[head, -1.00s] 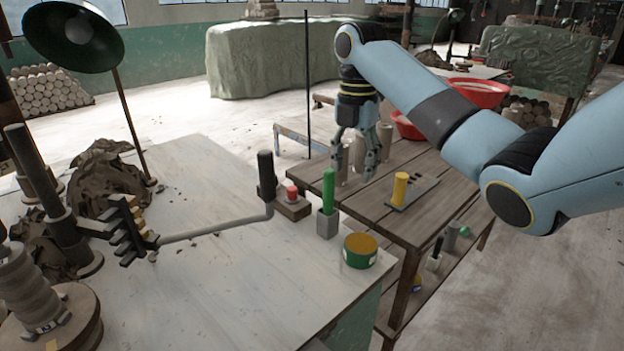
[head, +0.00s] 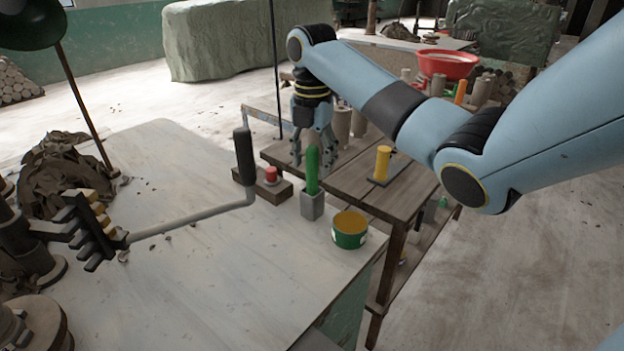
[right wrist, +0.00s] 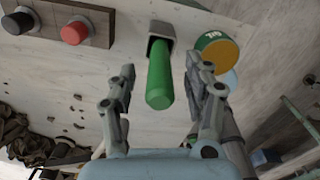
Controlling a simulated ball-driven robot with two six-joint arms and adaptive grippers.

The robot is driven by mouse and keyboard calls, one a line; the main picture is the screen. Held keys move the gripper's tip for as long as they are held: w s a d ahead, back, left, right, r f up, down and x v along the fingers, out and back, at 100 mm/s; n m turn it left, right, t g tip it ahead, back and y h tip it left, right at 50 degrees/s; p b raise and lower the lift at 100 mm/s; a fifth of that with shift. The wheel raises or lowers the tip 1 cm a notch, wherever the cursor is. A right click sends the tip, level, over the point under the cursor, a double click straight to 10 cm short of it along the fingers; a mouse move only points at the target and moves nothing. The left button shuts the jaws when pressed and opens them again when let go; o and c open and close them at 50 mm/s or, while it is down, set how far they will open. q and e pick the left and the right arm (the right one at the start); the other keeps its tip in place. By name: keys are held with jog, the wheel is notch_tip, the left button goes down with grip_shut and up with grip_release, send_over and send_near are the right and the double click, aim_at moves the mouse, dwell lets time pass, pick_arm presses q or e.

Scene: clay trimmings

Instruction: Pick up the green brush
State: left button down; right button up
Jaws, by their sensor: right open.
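The green brush (head: 312,170) stands upright in a small grey square holder (head: 312,206) near the corner of the pale table. My right gripper (head: 313,155) is open and points down, close behind the brush in the head view. In the right wrist view, the green brush (right wrist: 160,75) lies between the two open fingers (right wrist: 162,90) in the picture, with its holder (right wrist: 161,35) beyond. I see no contact between fingers and brush. My left gripper is not in view.
A green tin (head: 349,230) with a yellow-brown top stands right of the holder. A red button (head: 271,175) on a wooden block and a black-handled lever (head: 244,157) are to the left. A yellow cylinder (head: 382,162) stands on the wooden table (head: 350,190) behind.

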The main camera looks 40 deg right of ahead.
jog(key=shift+f, duration=1.1)
jog(key=shift+c, duration=1.5)
grip_shut()
